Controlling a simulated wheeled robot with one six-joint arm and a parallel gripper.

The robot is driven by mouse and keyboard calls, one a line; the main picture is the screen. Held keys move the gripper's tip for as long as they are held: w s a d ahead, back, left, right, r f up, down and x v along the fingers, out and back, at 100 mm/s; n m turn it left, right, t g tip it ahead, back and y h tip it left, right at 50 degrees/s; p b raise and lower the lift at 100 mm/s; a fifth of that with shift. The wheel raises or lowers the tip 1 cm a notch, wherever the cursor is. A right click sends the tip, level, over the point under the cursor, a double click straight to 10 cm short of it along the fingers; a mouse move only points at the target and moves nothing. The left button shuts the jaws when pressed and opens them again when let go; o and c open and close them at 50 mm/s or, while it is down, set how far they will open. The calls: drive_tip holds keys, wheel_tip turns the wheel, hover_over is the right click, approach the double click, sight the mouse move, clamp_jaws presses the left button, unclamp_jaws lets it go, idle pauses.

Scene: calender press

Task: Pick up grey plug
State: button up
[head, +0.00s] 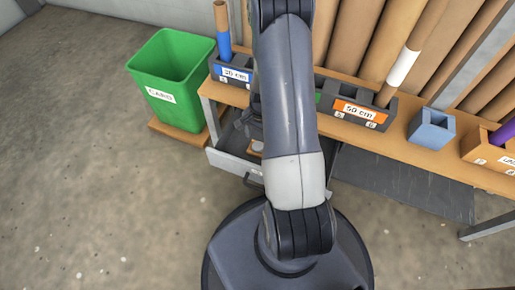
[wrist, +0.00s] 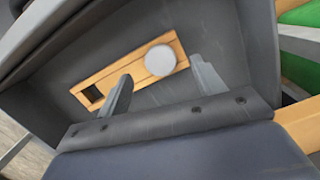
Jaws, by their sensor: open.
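The grey plug (wrist: 160,60) is a pale round disc on a wooden strip (wrist: 128,77) inside an open drawer. In the head view the plug (head: 257,146) is small and partly hidden beside my arm, and my gripper is hidden behind the arm.
The drawer (head: 232,163) has grey walls close around my fingers. The strip has a dark square hole (wrist: 92,94) at its left end. A green bin (head: 170,85) stands left of the bench. Labelled holders (head: 357,110) and a blue box (head: 431,130) stand on the bench.

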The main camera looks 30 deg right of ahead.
sight(258, 146)
wheel_tip(258, 146, down, 4)
drive_tip(key=shift+a+f+b, duration=0.1)
drive_tip(key=shift+b, duration=0.65)
drive_tip(key=c, duration=1)
